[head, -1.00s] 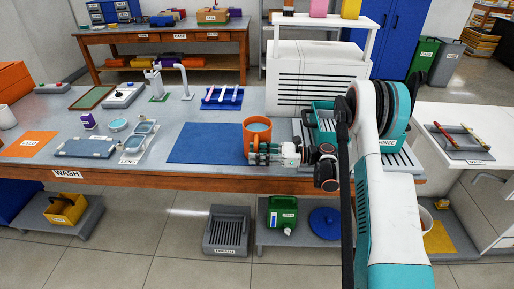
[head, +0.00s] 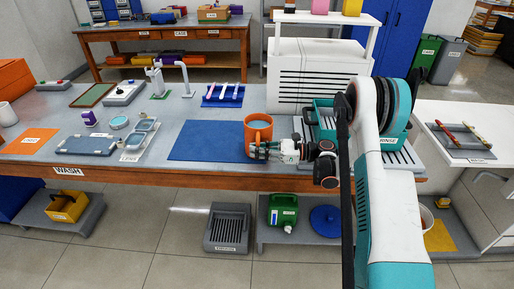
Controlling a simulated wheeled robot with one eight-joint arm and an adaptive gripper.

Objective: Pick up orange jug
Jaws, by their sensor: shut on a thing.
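The orange jug (head: 258,131) is upright at the right end of the blue mat (head: 205,142), near the table's front edge. Pale blue liquid or a pale blue inside shows at its open top. My gripper (head: 262,150) reaches in from the right and is shut on the jug's lower front side. The fingers cover part of the jug's lower wall. I cannot tell whether its base is clear of the mat.
A teal rack marked RINSE (head: 390,158) stands right of the jug, partly behind my arm. Trays (head: 88,146) and a purple bottle (head: 89,118) are at the left. A white slatted box (head: 315,75) is behind. The mat's left part is clear.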

